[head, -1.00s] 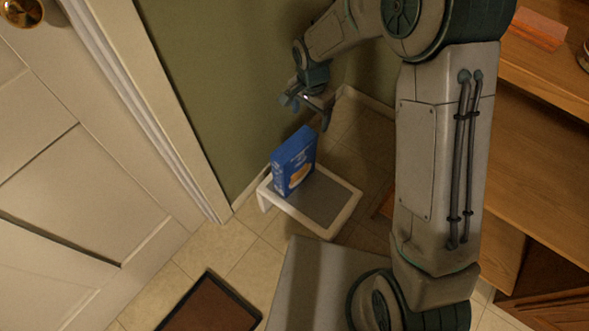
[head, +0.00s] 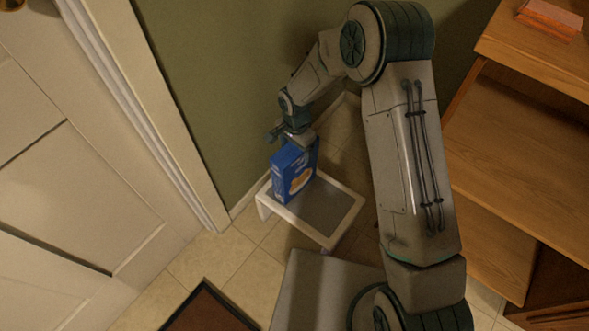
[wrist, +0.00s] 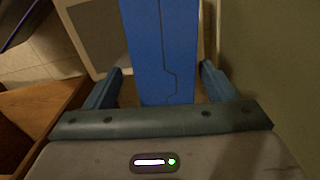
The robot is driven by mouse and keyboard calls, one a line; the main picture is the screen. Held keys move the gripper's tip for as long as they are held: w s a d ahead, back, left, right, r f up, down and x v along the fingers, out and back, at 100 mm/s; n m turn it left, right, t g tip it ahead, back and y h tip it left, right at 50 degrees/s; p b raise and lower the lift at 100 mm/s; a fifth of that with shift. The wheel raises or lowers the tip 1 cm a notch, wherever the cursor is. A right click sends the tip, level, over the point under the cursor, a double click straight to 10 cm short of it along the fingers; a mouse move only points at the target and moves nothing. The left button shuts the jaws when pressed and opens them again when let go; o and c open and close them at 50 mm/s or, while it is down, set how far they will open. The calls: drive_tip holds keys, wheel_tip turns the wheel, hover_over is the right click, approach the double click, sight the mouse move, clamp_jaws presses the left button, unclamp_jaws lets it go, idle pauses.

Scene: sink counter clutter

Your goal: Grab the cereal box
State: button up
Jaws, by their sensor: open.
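The blue cereal box (head: 294,172) stands upright on a low white stool (head: 336,236) with a grey top, in the head view. My gripper (head: 291,140) is at the top of the box, pointing down. In the wrist view the box's narrow blue top and side (wrist: 163,50) lie between the two spread fingers of my gripper (wrist: 160,85). A gap shows between each finger and the box, so the fingers are open around it and not closed on it. The far fingertip is partly hidden by the box in the head view.
A green wall (head: 210,90) rises close behind the box and stool. A white door (head: 70,170) is at the left. A dark-edged brown mat (head: 207,312) lies on the tiled floor in front. A wooden shelf unit (head: 520,130) stands at the right.

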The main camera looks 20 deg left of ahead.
sight(295, 169)
drive_tip(key=f, duration=0.1)
drive_tip(key=f+b, duration=0.1)
drive_tip(key=f, duration=0.2)
drive_tip(key=shift+w+a+f, duration=0.2)
drive_tip(key=shift+w+f, duration=0.05)
drive_tip(key=shift+f, duration=0.1)
drive_tip(key=shift+r, duration=0.1)
clamp_jaws()
